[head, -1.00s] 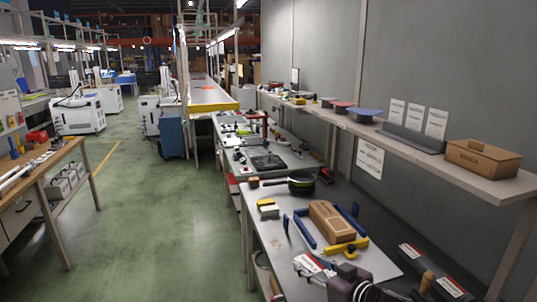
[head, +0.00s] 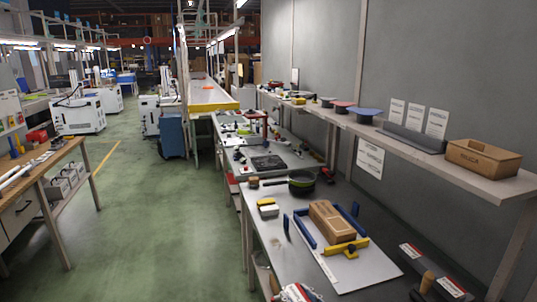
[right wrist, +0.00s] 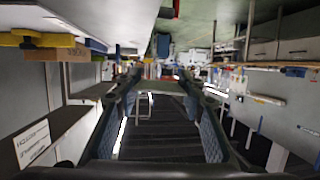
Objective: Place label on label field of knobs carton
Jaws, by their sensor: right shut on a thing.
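A closed brown carton (head: 326,222) lies on the worktable inside a blue corner frame (head: 305,232) with a yellow clamp piece (head: 345,247) at its near end. I cannot make out its label field or any wording. My right gripper (head: 303,296) is at the bottom edge of the head view, mostly cut off, left of and nearer than the carton. It is shut on a small white-and-red piece, seemingly the label (head: 288,293). In the right wrist view its two blue-padded fingers (right wrist: 160,78) show, but the label is not clear between them. My left gripper is not in view.
Dark blocks with white-and-red tops (head: 427,258) lie at the table's right. A black pan (head: 301,183) and a yellow-and-white item (head: 268,208) stand farther back. An open brown box (head: 484,157) stands on the wall shelf (head: 440,166).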

